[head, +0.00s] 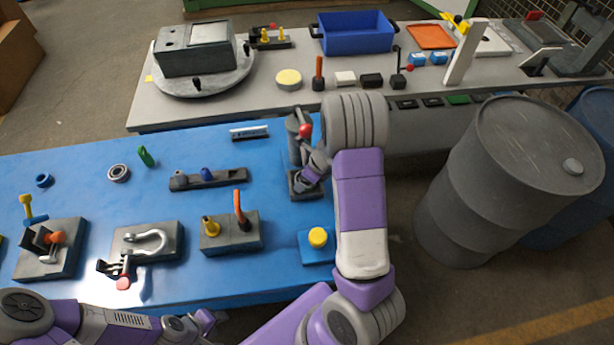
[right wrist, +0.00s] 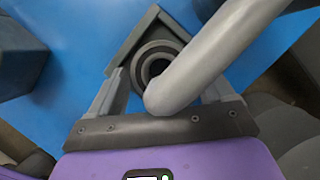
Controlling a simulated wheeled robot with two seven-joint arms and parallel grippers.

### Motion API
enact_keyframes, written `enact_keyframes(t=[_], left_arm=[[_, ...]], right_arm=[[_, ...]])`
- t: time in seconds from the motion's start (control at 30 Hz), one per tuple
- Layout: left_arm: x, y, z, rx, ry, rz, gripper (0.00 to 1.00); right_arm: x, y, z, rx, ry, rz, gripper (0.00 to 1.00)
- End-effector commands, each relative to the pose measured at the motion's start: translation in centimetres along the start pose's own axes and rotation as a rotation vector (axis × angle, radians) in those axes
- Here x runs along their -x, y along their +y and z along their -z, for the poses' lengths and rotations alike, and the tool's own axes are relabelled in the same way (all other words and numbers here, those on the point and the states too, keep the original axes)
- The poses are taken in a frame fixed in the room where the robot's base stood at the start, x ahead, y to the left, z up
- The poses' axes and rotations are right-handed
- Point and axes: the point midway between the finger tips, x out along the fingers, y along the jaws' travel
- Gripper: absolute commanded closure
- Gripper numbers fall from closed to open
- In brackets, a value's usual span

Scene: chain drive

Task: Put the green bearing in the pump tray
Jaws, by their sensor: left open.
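A small green part (head: 146,157), which looks like the green bearing seen nearly edge-on, stands on the blue table at left. No tray is clearly labelled as the pump tray; a dark square holder (head: 305,194) sits below my right gripper (head: 308,178). The right wrist view shows a dark angular holder (right wrist: 126,52) with a round ringed part (right wrist: 150,60) in it. A thick grey curved bar (right wrist: 215,55) crosses between my spread right fingers (right wrist: 163,95). My left gripper (head: 195,325) is open and empty by the table's front edge, away from the green part.
A silver bearing (head: 118,173) and a blue ring (head: 44,180) lie near the green part. A dark rack (head: 225,177) and several fixtures stand on the table. A grey table (head: 215,107) with a blue bin (head: 355,40) is behind; a grey drum (head: 490,180) is at right.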

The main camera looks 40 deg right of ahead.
Motion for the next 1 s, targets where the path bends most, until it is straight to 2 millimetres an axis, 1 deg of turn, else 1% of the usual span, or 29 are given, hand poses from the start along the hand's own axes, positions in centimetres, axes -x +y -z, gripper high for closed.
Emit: enact_keyframes(t=[0.3,0.43,0.57,0.7,0.73,0.8,1.0], left_arm=[[0.0,0.0,0.0,0.0,0.0,0.0,0.57],[0.5,0.2,0.0,0.0,0.0,0.0,0.57],[1.4,0.5,-0.1,0.0,0.0,0.0,0.57],[2.8,1.1,-0.1,0.0,0.0,0.0,0.57],[2.2,0.8,-0.1,0.0,0.001,0.0,0.57],[1.8,0.7,-0.1,0.0,0.0,0.0,0.57],[1.3,0.5,-0.1,0.0,0.0,0.0,0.57]], right_arm=[[0.1,-0.2,0.0,-0.002,0.0,0.005,0.16],[0.7,-0.2,-0.2,-0.001,-0.001,0.006,0.16],[3.0,-0.2,-0.3,-0.002,-0.002,0.006,0.16],[6.3,-0.1,-0.2,-0.003,-0.003,0.005,0.16],[6.1,-0.2,1.0,-0.008,-0.001,0.005,0.16],[6.6,-0.2,2.8,-0.01,-0.002,0.005,0.16],[8.3,-0.2,7.2,-0.008,-0.001,0.005,0.16]])
